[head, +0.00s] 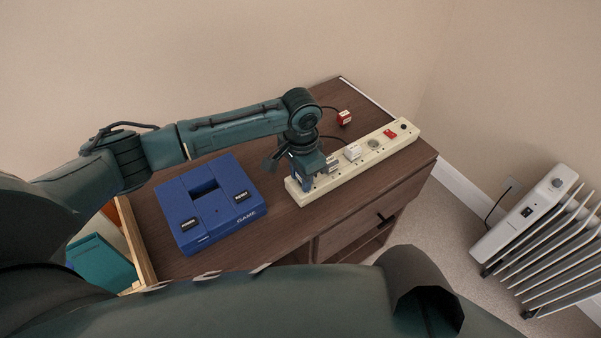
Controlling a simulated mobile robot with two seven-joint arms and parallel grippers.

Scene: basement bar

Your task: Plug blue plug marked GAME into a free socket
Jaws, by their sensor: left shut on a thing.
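The cream power strip (338,178) lies diagonally on the brown dresser top. A white plug (352,152) sits in it near the middle, and a round socket (373,143) to the right of that looks free. My left gripper (318,172) points down over the strip's left part and is shut. The thing in it is mostly hidden by the fingers; it looks like the blue plug, but its GAME mark cannot be read. I cannot tell whether it touches a socket. My right gripper is out of view.
A blue game console (208,216) marked GAME lies left of the strip. A red plug (344,117) on a dark cable lies behind the strip, apart from it. The strip's right end has a red switch (390,133). A white radiator (525,215) stands on the floor at right.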

